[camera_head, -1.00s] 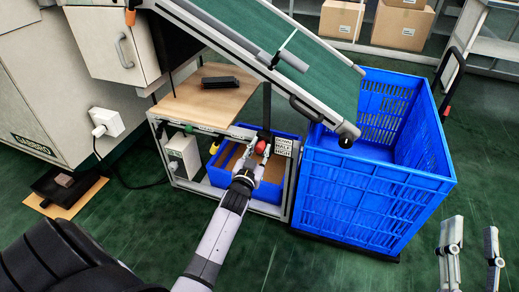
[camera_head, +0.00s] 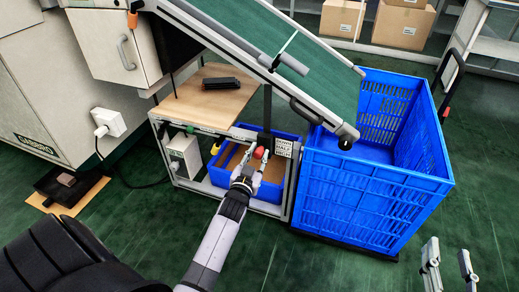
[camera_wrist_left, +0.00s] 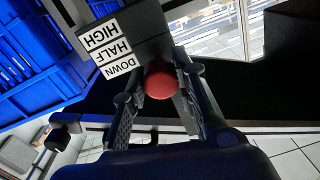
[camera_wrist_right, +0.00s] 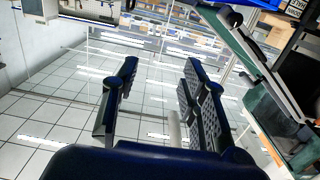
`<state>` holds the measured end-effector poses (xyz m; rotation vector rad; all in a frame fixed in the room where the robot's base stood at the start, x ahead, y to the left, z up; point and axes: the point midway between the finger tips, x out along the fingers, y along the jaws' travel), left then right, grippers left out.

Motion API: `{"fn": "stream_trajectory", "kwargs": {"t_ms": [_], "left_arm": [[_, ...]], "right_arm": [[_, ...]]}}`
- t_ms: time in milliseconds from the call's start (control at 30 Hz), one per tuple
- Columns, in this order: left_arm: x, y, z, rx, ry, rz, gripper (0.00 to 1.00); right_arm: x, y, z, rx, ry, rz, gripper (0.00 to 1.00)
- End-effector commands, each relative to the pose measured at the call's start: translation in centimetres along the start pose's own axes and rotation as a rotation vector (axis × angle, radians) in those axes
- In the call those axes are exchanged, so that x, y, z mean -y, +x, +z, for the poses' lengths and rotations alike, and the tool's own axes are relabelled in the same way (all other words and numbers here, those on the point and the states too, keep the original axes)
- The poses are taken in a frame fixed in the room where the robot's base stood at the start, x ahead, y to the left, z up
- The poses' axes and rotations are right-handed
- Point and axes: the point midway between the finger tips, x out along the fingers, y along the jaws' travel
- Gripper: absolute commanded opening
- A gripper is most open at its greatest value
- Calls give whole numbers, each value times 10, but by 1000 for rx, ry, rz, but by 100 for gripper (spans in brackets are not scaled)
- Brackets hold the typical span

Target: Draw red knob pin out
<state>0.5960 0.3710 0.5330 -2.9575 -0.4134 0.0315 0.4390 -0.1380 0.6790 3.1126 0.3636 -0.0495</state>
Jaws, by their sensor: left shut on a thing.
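The red knob pin (camera_head: 258,153) sits on the dark upright post beside the label plate, under the conveyor. In the left wrist view the round red knob (camera_wrist_left: 160,82) lies between the fingers of my left gripper (camera_wrist_left: 162,88), beside the DOWN / HALF / HIGH label (camera_wrist_left: 108,47). My left gripper (camera_head: 250,161) is shut on the knob. The pin's shaft is hidden behind the knob. My right gripper (camera_head: 450,262) is at the lower right of the head view, away from the knob. In the right wrist view its fingers (camera_wrist_right: 158,95) are apart with nothing between them.
A large blue crate (camera_head: 350,215) stands right of the frame. A smaller blue bin (camera_head: 217,177) sits inside the frame, behind my left gripper. The green conveyor (camera_head: 320,75) slopes above. A wooden shelf (camera_head: 195,105) is at its left. Green floor (camera_head: 300,262) in front is open.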

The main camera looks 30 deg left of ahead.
Motion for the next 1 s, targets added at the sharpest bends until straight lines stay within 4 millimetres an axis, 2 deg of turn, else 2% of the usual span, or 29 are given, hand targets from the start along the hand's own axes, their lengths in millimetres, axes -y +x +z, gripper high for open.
{"fn": "stream_trajectory", "kwargs": {"t_ms": [200, 467, 500, 800, 1000], "left_arm": [[0, -7, 0, 2, 0, 0, 0], [0, -7, 1, 2, 1, -1, 0], [0, -7, 1, 2, 1, -1, 27], [0, -7, 0, 2, 1, -1, 47], [0, -6, 0, 1, 1, -1, 48]], "right_arm": [[-3, -4, 21, 116, -2, 8, 40], [-4, -4, 22, 120, -2, 8, 40], [-4, -4, 22, 119, -2, 8, 40], [-4, -4, 22, 118, -2, 8, 40], [-4, -4, 22, 118, -2, 9, 40]]}}
